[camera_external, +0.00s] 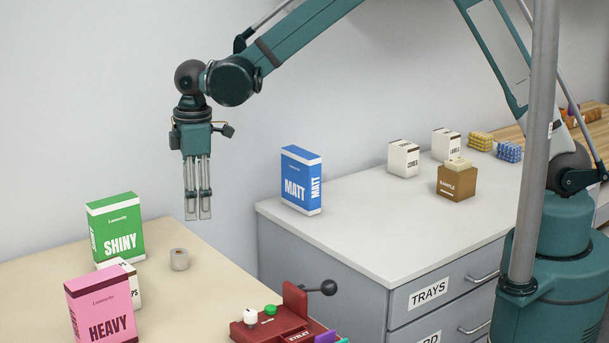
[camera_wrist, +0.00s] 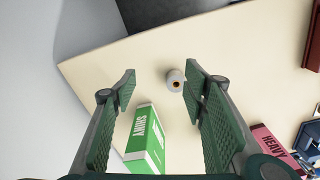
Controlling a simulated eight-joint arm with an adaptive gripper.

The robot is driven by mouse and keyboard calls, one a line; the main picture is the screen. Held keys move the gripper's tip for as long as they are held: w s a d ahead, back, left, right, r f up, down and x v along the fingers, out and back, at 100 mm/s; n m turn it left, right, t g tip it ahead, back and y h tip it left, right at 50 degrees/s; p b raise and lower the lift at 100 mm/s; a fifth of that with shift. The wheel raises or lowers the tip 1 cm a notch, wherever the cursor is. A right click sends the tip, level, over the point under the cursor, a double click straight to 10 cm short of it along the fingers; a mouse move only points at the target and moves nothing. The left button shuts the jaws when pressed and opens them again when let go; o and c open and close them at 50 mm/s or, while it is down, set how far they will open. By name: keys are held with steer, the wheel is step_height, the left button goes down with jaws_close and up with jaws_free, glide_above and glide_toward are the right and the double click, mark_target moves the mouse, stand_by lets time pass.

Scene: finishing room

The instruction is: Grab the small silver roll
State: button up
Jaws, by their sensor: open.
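The small silver roll (camera_external: 179,259) stands on the cream table, to the right of the green SHINY box (camera_external: 116,229). It is a short grey cylinder with a brownish core. My gripper (camera_external: 198,217) hangs pointing down above the table, well above the roll, empty. In the wrist view, my gripper (camera_wrist: 158,75) is open with its two green pads spread apart. The roll (camera_wrist: 174,79) shows close beside the right fingertip, whose edge may cover a little of it. The SHINY box (camera_wrist: 146,138) shows lower down between the fingers.
A pink HEAVY box (camera_external: 102,305) stands at the table's front left, partly hiding a white box (camera_external: 134,284). A red press with a lever (camera_external: 278,323) is at the table's right. A blue MATT box (camera_external: 301,180) stands on the higher grey cabinet (camera_external: 360,222). The table around the roll's right side is clear.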

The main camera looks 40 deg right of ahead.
glide_above(180, 252)
steer(key=f, duration=0.3)
steer(key=shift+w+d+f, duration=0.2)
steer(key=shift+w+f, duration=0.05)
steer(key=shift+f, duration=0.15)
steer(key=shift+f, duration=1.3)
steer(key=shift+s+a+f+b, duration=0.15)
steer(key=shift+f+b, duration=0.2)
steer(key=shift+f, duration=2.25)
steer(key=c, duration=1)
